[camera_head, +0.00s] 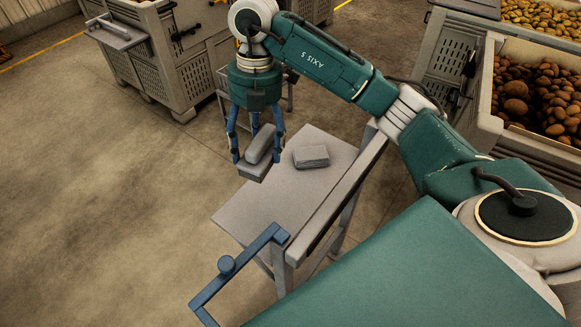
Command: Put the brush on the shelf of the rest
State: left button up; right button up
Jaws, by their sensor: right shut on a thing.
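My right gripper (257,148) points down and is shut on the brush (261,145), a grey block with a wider, flat lower part. It holds the brush over the left back edge of a small stand with a flat grey top (275,210), which looks like the rest and its shelf. I cannot tell whether the brush touches the top. A finger hides part of the brush. My left gripper is not in view.
A grey block (311,157) lies on the stand's top, right of the brush. Potato crates (487,95) stand at the right, a grey bin (180,75) at the back left. The left floor is clear.

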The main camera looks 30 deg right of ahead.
jog(key=shift+w+d+f+m, duration=0.2)
jog(key=shift+w+d+m, duration=0.15)
jog(key=shift+d+m, duration=0.5)
jog(key=shift+a+f+m, duration=0.1)
jog(key=shift+f+m, duration=0.25)
jog(key=shift+f, duration=0.05)
jog(key=p, duration=0.3)
send_over(266, 203)
notch_tip(266, 203, down, 14)
jog(key=r, duration=0.1)
jog(key=f, duration=0.3)
jog(key=f+p, duration=0.1)
jog(key=f, duration=0.1)
jog(key=shift+w+d+f, duration=0.1)
jog(key=shift+d+f, duration=0.1)
jog(key=shift+d, duration=0.15)
jog(key=shift+f, duration=0.3)
jog(key=shift+f, duration=0.1)
jog(key=o, duration=1.3)
